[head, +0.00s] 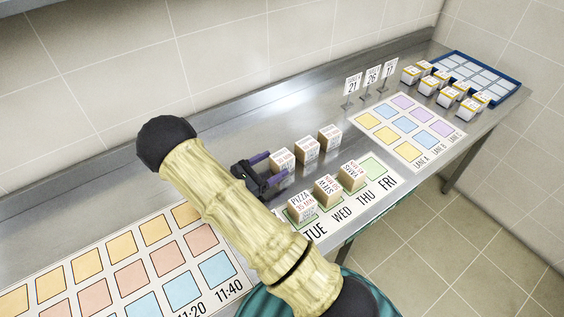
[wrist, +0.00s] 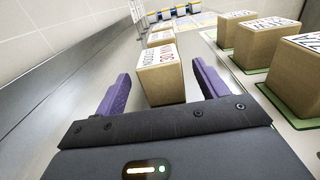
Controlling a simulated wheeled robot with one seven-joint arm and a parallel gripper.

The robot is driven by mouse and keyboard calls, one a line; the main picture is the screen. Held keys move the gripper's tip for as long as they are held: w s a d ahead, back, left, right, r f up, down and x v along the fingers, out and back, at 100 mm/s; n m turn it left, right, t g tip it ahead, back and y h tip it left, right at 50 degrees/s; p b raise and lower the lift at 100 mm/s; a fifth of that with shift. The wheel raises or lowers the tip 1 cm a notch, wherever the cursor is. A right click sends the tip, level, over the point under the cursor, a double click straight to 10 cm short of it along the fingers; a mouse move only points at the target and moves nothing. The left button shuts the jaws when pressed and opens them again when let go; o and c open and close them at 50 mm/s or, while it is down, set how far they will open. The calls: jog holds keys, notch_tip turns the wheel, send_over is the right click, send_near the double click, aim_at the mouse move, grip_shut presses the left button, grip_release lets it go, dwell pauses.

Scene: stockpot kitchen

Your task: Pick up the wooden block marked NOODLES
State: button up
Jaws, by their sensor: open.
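The wooden block marked NOODLES (wrist: 162,84) stands on the steel counter, its white label facing up, in the middle of the wrist view. In the head view it is the nearest block of the back row (head: 283,162), its label hard to read there. My gripper (head: 272,168) is open and low over the counter, pointing at this block. In the wrist view its purple fingers (wrist: 160,78) lie to the left and right of the block's near end, with a gap visible on each side. Nothing is held.
Two more blocks (head: 306,150) (head: 330,138) stand behind it in a row. Blocks marked PIZZA (head: 302,208), STEW (head: 327,191) and a third (head: 352,175) stand on green squares of the weekday mat (head: 388,186) to the right. Counter left of the row is clear.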

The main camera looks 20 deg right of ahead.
aim_at(283, 159)
jog(key=p+x, duration=0.1)
jog(key=x, duration=0.4)
jog(key=shift+c, duration=0.4)
jog(key=c, duration=1.1)
